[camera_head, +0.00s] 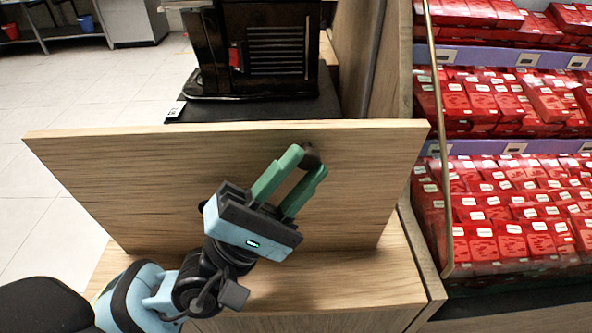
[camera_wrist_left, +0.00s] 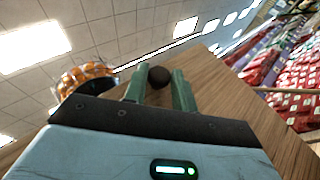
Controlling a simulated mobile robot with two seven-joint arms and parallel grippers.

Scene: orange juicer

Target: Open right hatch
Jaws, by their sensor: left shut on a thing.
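A light wooden hatch panel (camera_head: 150,185) stands raised across the middle of the head view, its wide edge at the top. It also shows in the wrist view (camera_wrist_left: 225,105). A small dark round knob (camera_head: 309,157) sits near its upper right; the wrist view shows it as a brown ball (camera_wrist_left: 159,76). My left gripper (camera_head: 307,163), with green fingers, reaches up from below and is shut on the knob. In the wrist view its fingertips (camera_wrist_left: 157,80) lie on either side of the knob. My right gripper is not in view.
A black juicer (camera_head: 262,50) stands behind the panel on a dark surface; oranges (camera_wrist_left: 85,76) show in the wrist view. Shelves of red boxes (camera_head: 510,200) stand close on the right. A wooden ledge (camera_head: 330,285) lies below the panel. Open tiled floor (camera_head: 50,220) is on the left.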

